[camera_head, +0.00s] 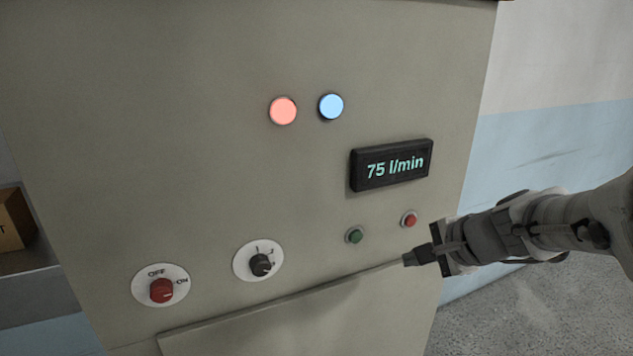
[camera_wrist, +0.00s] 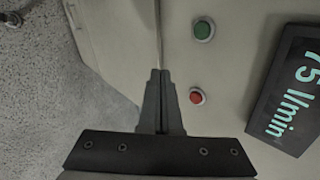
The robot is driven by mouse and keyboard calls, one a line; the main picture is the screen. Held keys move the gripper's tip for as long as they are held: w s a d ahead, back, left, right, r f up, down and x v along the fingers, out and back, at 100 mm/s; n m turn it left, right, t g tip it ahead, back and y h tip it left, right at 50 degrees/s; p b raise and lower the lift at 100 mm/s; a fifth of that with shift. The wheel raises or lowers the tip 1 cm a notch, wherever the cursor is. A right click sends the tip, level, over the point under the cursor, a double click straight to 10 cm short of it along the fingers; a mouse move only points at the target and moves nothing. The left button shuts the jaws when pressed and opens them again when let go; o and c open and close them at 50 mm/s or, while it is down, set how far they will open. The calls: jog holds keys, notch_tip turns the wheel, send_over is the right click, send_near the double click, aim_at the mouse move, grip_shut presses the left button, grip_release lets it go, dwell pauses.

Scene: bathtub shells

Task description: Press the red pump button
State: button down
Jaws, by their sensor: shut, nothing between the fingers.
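A small red button (camera_head: 409,219) in a pale ring sits on the grey control panel (camera_head: 200,130), below the display and to the right of a green button (camera_head: 355,235). In the wrist view the red button (camera_wrist: 197,96) is just to the right of my fingertips and the green button (camera_wrist: 203,29) is farther up. My gripper (camera_head: 408,259) is shut and empty. In the head view its tips are just below the red button. I cannot tell whether the tips touch the panel; they do not cover the button in either view.
A display (camera_head: 391,164) reads 75 l/min. Red (camera_head: 283,111) and blue (camera_head: 331,106) lamps look lit above it. A red OFF/ON knob (camera_head: 161,290) and a black selector knob (camera_head: 261,265) are at lower left. A ledge (camera_head: 280,312) crosses the panel below the controls.

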jog(key=w+d+f+m+t+h+p, duration=0.1)
jog(key=w+d+f+m+h, duration=0.1)
jog(key=d+m, duration=0.4)
jog(key=d, duration=0.3)
jog(key=shift+w, duration=0.3)
jog(key=shift+r, duration=0.1)
jog(key=p, duration=0.2)
send_near(411, 227)
jog(key=shift+w+d+f, duration=0.1)
jog(key=shift+w+f, duration=0.4)
jog(key=shift+f, duration=0.3)
jog(key=shift+w+a+f, duration=0.1)
jog(key=shift+w+f, duration=0.4)
jog(key=shift+f, duration=0.25)
jog(key=shift+w+d+f, duration=0.1)
jog(key=shift+w+f, duration=0.45)
jog(key=shift+f, duration=0.25)
jog(key=shift+w, duration=0.35)
jog(key=shift+w+a, duration=0.3)
jog(key=shift+w, duration=0.15)
dwell(0.4)
jog(key=shift+s+d+b, duration=0.25)
jog(key=shift+s+b, duration=0.15)
jog(key=shift+s, duration=0.45)
